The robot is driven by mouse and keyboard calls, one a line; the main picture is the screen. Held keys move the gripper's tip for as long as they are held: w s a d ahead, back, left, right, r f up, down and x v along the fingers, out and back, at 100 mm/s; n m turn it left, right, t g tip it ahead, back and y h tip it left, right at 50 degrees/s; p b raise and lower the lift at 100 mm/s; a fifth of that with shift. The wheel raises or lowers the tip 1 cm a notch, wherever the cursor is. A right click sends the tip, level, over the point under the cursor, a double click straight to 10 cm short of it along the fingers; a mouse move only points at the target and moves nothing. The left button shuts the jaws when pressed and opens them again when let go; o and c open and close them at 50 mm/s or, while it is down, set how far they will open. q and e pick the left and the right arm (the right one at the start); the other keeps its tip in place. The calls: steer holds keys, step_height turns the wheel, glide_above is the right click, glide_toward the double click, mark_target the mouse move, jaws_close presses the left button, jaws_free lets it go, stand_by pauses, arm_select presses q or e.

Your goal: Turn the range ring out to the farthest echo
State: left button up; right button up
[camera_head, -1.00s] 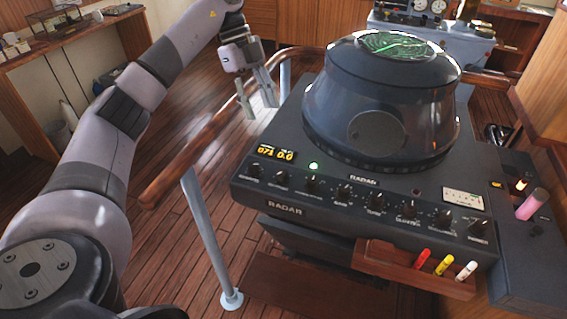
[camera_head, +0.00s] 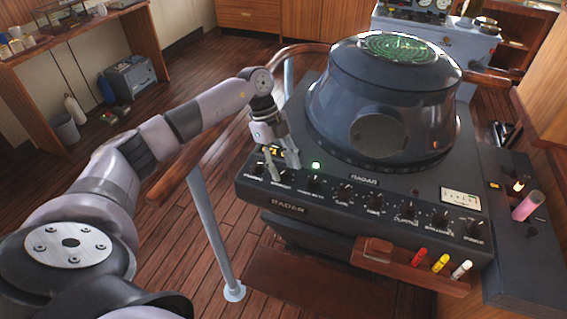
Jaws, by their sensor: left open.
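The radar console (camera_head: 290,208) stands in the middle right, with a row of black knobs along its sloped front panel. Its dark hooded display (camera_head: 385,105) has a green screen (camera_head: 397,46) on top. My left gripper (camera_head: 282,172) is open, pointing down over the left end of the knob row. Its fingers are near the leftmost knobs (camera_head: 257,169) and partly cover the small yellow digital readout. I cannot tell whether they touch a knob. My right gripper is not in view.
A wooden handrail (camera_head: 190,165) on a grey post (camera_head: 212,235) runs left of the console, close to my left arm. A wooden holder (camera_head: 372,257) with red, yellow and white markers sticks out below the panel. A pink cylinder (camera_head: 526,206) stands at the right.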

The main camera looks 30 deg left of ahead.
arm_select(q)
steer(key=shift+d+f, duration=0.15)
steer(key=shift+f, duration=0.1)
steer(key=shift+c, duration=0.5)
jaws_close()
